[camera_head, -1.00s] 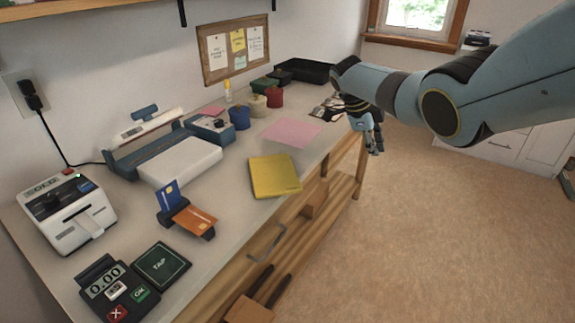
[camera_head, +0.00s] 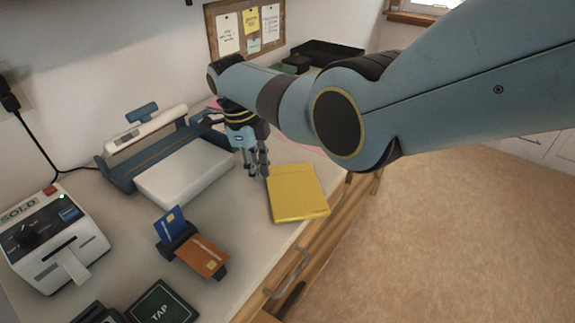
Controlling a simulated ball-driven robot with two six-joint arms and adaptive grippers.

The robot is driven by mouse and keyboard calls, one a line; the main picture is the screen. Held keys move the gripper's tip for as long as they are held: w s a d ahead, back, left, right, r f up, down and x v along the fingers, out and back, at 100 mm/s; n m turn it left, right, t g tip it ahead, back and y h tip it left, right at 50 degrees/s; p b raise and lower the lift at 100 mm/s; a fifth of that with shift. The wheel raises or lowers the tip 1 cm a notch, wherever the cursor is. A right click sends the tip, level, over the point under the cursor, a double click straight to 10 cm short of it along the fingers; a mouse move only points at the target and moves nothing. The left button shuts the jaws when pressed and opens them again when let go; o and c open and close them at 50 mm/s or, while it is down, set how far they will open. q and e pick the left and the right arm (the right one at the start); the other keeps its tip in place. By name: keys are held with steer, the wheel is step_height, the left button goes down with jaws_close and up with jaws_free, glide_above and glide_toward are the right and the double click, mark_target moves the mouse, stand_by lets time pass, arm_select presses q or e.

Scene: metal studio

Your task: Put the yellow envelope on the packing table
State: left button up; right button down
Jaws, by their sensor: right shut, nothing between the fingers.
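The yellow envelope (camera_head: 298,195) lies flat on the light-topped packing table (camera_head: 232,215), near its front edge. My right gripper (camera_head: 259,174) is shut and empty, pointing down just left of the envelope's far left corner. Whether its fingertips touch the table top cannot be told. My left gripper is not in view.
A blue-based sealing device (camera_head: 128,170) with a white platform stands left of the gripper. A card holder (camera_head: 178,240) with blue and orange cards, a TAP pad (camera_head: 160,303) and a SOLD printer (camera_head: 55,240) sit nearer. A black tray (camera_head: 325,52) stands at the back.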

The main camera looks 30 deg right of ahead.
mark_target(283, 187)
steer(key=s+d+p, duration=0.2)
steer(key=s+d, duration=0.1)
steer(key=s, duration=0.1)
steer(key=s+d+p, duration=0.3)
steer(key=s+d, duration=0.1)
steer(key=shift+s+d+r, duration=0.2)
steer(key=shift+s, duration=0.05)
steer(key=shift+s+d+f, duration=0.2)
steer(key=shift+s, duration=0.05)
steer(key=shift+f, duration=0.7)
steer(key=shift+a, duration=0.1)
steer(key=shift+f, duration=0.1)
steer(key=w+a+b, duration=0.3)
steer(key=w+a, duration=0.1)
steer(key=shift+w+f, duration=0.15)
